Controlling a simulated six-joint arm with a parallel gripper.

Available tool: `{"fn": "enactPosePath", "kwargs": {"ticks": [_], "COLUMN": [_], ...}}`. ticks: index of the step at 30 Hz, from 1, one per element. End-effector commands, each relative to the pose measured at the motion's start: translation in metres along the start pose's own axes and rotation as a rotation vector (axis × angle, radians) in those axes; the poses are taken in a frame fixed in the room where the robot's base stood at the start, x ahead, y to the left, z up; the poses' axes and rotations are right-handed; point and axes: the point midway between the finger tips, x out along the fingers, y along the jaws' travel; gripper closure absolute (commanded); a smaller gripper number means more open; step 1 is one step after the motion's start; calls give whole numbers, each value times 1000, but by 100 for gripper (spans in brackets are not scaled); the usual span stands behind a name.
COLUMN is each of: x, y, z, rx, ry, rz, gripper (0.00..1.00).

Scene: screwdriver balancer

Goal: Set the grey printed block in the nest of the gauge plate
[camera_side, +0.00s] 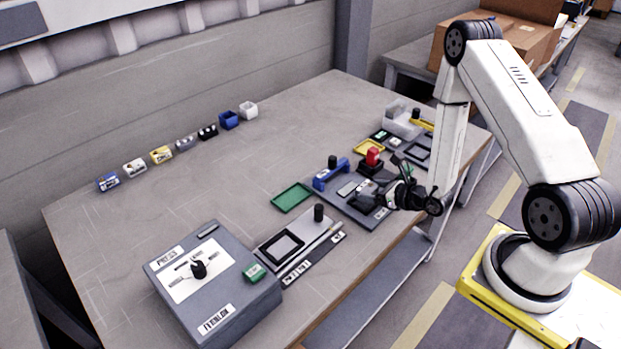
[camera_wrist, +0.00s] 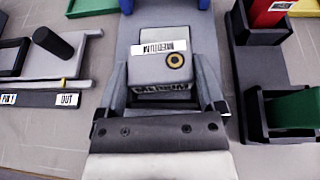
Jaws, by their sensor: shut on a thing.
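My gripper (camera_wrist: 163,92) is shut on the grey printed block (camera_wrist: 150,68), with one finger on each side. The block has a brass ring on its top face and a dark-lettered white strip on its near side. It is over a grey board (camera_wrist: 130,30); I cannot tell whether it touches the board. The likely gauge plate (camera_side: 263,252) lies to the left, with a dark square nest (camera_side: 284,246) and a black knob. Part of it shows in the wrist view (camera_wrist: 85,60).
A white MEDIUM label (camera_wrist: 160,47) lies just beyond the block. A red block (camera_side: 373,156) and a green block (camera_wrist: 295,108) sit in dark holders close at right.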

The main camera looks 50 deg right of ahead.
Motion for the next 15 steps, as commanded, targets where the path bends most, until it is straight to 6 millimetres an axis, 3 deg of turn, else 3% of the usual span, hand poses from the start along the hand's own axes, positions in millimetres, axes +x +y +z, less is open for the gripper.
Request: {"fn": "enactPosePath", "kwargs": {"ticks": [15], "x": [6], "y": [0], "z": [-15], "rx": [1], "ry": [1], "rz": [0], "gripper": [83]}}
